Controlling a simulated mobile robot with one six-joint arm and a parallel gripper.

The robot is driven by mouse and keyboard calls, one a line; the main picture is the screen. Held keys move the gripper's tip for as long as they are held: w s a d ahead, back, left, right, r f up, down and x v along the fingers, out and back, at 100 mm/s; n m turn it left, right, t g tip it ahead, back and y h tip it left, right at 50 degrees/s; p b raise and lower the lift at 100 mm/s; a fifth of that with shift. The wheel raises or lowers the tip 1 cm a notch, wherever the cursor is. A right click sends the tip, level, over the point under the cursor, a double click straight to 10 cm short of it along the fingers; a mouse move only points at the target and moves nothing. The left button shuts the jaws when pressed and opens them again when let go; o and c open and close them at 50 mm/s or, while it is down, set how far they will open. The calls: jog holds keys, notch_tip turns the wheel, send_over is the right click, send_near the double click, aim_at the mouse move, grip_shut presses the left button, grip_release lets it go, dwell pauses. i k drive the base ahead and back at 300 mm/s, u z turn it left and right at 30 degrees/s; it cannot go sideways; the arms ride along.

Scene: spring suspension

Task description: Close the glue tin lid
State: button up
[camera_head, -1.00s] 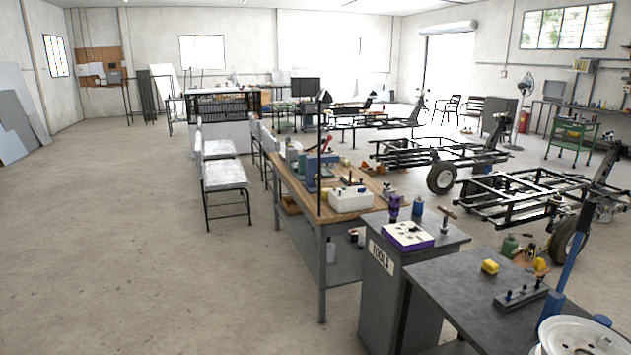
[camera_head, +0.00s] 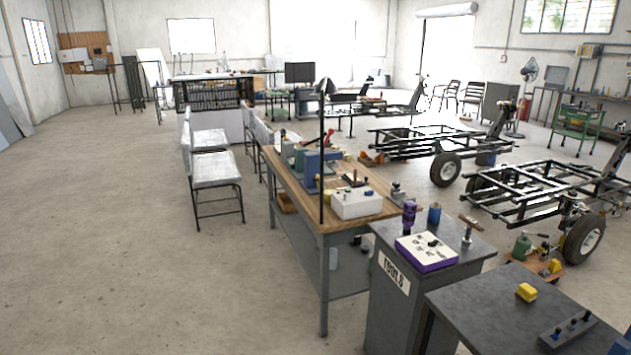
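I cannot pick out a glue tin or its lid for sure at this distance. A small blue can (camera_head: 434,213) stands upright on the grey tool cabinet (camera_head: 392,305); whether it is the glue tin, and how its lid sits, I cannot tell. A purple bottle-like item (camera_head: 409,215) stands beside it, behind a white and purple box (camera_head: 427,251). A green container (camera_head: 522,248) is near the floor at the right, too small to identify. My gripper is not in view.
A wooden-topped workbench (camera_head: 295,208) with tools and a white box (camera_head: 356,204) stands left of the cabinet. A dark table (camera_head: 490,310) with a yellow item (camera_head: 526,292) fills the front right. Wheeled frames (camera_head: 535,193) stand behind. The floor (camera_head: 120,230) at left is open.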

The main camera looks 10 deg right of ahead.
aim_at(317, 179)
jog(key=z, duration=0.05)
jog(key=i, duration=0.85)
jog(key=u, duration=0.4)
jog(key=i, duration=1.45)
jog(key=u, duration=0.4)
